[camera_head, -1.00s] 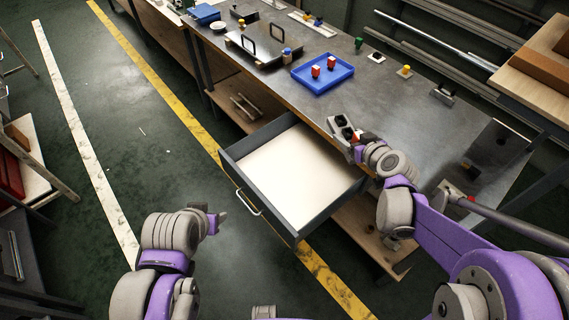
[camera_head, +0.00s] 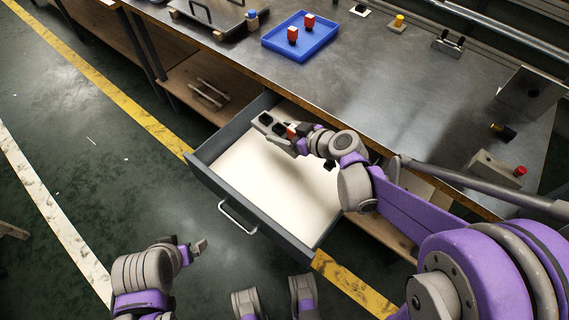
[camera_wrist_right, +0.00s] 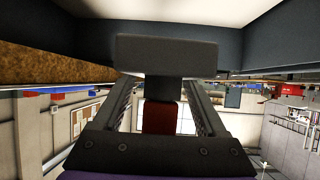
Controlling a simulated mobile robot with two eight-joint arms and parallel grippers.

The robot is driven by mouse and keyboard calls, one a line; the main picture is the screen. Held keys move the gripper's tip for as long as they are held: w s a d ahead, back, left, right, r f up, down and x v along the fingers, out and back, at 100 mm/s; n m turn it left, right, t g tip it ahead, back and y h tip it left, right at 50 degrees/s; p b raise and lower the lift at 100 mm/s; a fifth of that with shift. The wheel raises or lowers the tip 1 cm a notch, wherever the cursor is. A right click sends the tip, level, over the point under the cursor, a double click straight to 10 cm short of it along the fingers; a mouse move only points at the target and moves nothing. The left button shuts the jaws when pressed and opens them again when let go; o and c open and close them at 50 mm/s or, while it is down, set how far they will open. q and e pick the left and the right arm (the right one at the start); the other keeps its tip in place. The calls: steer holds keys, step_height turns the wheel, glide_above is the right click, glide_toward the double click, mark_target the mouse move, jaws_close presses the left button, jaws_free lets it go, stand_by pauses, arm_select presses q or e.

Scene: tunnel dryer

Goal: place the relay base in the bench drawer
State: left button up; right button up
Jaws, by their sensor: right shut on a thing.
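The relay base (camera_wrist_right: 167,55) shows in the right wrist view as a wide grey block on a dark neck, with a red part between the fingers. My right gripper (camera_head: 279,129) is shut on it and holds it over the open bench drawer (camera_head: 238,177), near the drawer's back part by the bench edge. The drawer is pulled out, has dark grey walls, a pale bottom and a front handle, and looks empty. The gripper hides part of the drawer bottom. My left gripper (camera_head: 197,247) is left of the drawer front, over the floor; its jaws are too small to judge.
The metal bench (camera_head: 380,105) stands behind the drawer. On it are a blue tray (camera_head: 330,37) with two red blocks, a grey box with a red button (camera_head: 497,172), and small parts along the back. The floor left of the drawer is clear.

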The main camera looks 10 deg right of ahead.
steer(key=b, duration=0.3)
glide_above(279, 160)
steer(key=shift+n+y, duration=0.3)
step_height(279, 160, down, 7)
steer(key=shift+f, duration=0.2)
arm_select(q)
step_height(279, 160, down, 7)
steer(key=b, duration=0.1)
steer(key=shift+w+b, duration=0.2)
steer(key=shift+b, duration=0.15)
arm_select(e)
steer(key=shift+f, duration=2.05)
steer(key=shift+f, duration=0.15)
steer(key=o, duration=1.5)
steer(key=shift+r, duration=0.2)
arm_select(q)
step_height(279, 160, up, 2)
steer(key=shift+r+p, duration=0.1)
steer(key=shift+p, duration=0.75)
arm_select(e)
steer(key=v, duration=0.7)
steer(key=shift+s+d+r, duration=0.1)
steer(key=shift+s+r, duration=0.05)
steer(key=shift+r, duration=0.05)
